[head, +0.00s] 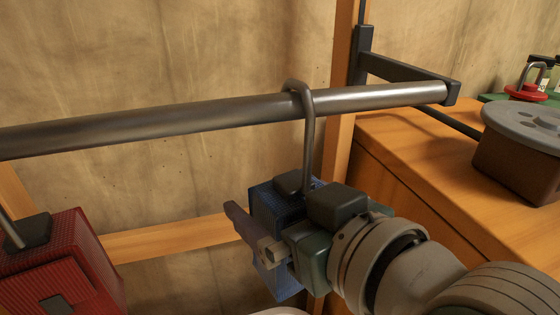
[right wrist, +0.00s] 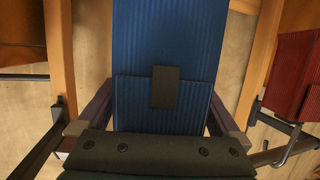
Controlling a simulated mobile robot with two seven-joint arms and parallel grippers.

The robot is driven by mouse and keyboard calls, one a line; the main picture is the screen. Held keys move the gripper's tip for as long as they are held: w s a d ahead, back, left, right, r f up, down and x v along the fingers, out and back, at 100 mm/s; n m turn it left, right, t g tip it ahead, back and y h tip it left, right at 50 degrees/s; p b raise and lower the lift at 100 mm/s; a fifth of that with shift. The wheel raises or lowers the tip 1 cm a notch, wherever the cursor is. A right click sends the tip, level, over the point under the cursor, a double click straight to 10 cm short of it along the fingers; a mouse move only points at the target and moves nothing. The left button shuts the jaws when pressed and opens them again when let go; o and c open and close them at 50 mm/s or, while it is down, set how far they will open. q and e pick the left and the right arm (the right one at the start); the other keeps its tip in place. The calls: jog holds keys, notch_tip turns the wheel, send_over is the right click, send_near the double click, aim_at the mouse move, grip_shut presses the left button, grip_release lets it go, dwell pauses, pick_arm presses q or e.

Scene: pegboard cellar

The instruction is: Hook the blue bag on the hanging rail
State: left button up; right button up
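The grey hanging rail (head: 200,113) runs across the head view. The blue bag (head: 277,284) is below it, and its grey metal hook (head: 309,135) loops over the top of the rail near the rail's right part. Whether the rail bears the bag's weight, I cannot tell. My right gripper (head: 253,232) is at the bag, partly hiding it. In the right wrist view the blue bag (right wrist: 165,40) sits between the two fingers, whose tips meet its side edges; its dark patch faces the camera. My left gripper is not in view.
A red bag (head: 65,265) is at the lower left, its hook running out of view. A bracket (head: 410,75) holds the rail's right end. The wooden cabinet top (head: 420,145) at right carries a lidded brown container (head: 515,165) and a red padlock (head: 526,92). The rail between the hooks is clear.

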jog(key=shift+s+d, duration=0.15)
jog(key=shift+s, duration=0.05)
jog(key=s+d+r+m+g+h+p, duration=0.1)
jog(key=s+d+r+g+h+p, duration=0.2)
jog(key=s+d+r+p, duration=0.55)
jog(key=s+d+r+m+g+h+p, duration=0.3)
jog(key=s+r+p, duration=0.45)
jog(key=p, duration=0.65)
jog(key=s+d+r+g+h+p, duration=0.25)
jog(key=s+d+r+p, duration=0.35)
jog(key=r+p, duration=0.5)
notch_tip(320, 180, up, 35)
jog(key=d+p, duration=0.1)
jog(key=p, duration=3.4)
jog(key=shift+w+y, duration=0.25)
jog(key=shift+y, duration=0.2)
jog(key=shift+d+f, duration=0.1)
